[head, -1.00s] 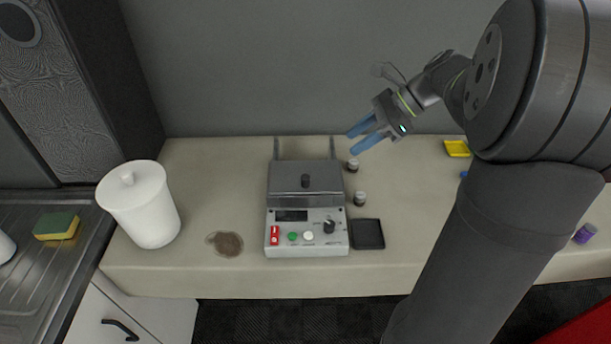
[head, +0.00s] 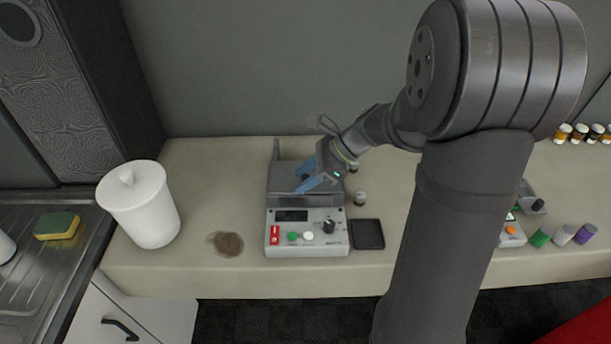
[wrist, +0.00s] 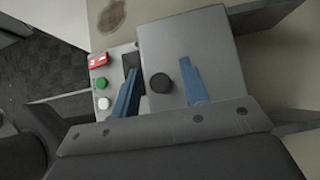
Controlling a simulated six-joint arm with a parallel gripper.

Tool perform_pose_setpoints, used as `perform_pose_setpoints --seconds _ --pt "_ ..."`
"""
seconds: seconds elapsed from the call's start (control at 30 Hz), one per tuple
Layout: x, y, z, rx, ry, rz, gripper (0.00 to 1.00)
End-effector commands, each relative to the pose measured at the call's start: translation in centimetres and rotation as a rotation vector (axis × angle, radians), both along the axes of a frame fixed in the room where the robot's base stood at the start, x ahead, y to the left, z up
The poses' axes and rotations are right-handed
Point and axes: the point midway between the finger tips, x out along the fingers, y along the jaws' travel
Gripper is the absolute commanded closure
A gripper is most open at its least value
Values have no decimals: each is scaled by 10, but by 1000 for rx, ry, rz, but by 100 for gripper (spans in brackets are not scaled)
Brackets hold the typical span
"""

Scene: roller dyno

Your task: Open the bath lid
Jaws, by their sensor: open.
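The bath (head: 322,245) is a grey box on the bench with a control panel at its front. Its grey lid (head: 284,180) lies shut on top and also fills the middle of the wrist view (wrist: 200,50). The round black lid knob (wrist: 161,83) shows in the wrist view between the two blue fingers. My gripper (head: 302,184) is open above the lid, with one finger on each side of the knob (wrist: 160,95). I cannot tell how high the fingertips are above the lid. In the head view the gripper hides the knob.
A white lidded canister (head: 140,212) and a brown stain (head: 226,243) are left of the bath. A black tray (head: 367,234) and a small dark-topped jar (head: 360,198) stand to its right. Several vials and another device (head: 511,236) are farther right.

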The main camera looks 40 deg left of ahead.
Motion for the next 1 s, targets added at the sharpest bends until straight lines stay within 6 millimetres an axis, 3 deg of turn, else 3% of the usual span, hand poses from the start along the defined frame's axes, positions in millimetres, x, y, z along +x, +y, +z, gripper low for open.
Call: perform_pose_setpoints --seconds 0.23,0.43,0.73,1.0 --pt "0 0 0 0 0 0 61" --pt "0 0 0 0 0 0 100" --pt "7 7 0 0 -1 1 100" --pt "47 48 -1 1 -1 1 100"
